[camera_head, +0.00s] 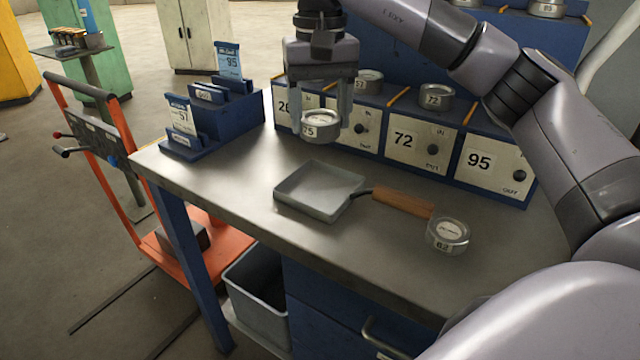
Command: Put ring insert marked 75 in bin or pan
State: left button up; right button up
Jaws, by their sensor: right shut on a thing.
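My right gripper (322,118) comes in from the upper right. It is shut on a round metal ring insert (321,122), whose label looks like 75, and holds it above the bench, in front of the drawer boxes. A grey square pan (300,207) with a wooden handle (403,201) lies on the bench below the gripper and is empty. A grey open bin (257,318) stands under the bench's front edge. My left gripper is not in view.
Another ring insert, marked 62 (447,236), sits by the pan's handle end. A blue card holder (228,115) stands at left. The bench's front left is clear.

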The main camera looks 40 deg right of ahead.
aim_at(320, 191)
notch_tip(320, 191, down, 10)
jog(key=shift+f+b, duration=0.25)
jog(key=shift+b, duration=0.4)
jog(key=shift+f, duration=0.1)
jog(key=shift+f, duration=0.1)
jog(key=o, duration=1.6)
jog(key=shift+c, duration=0.2)
notch_tip(320, 191, up, 12)
jog(key=p, duration=0.2)
jog(key=shift+p, duration=0.3)
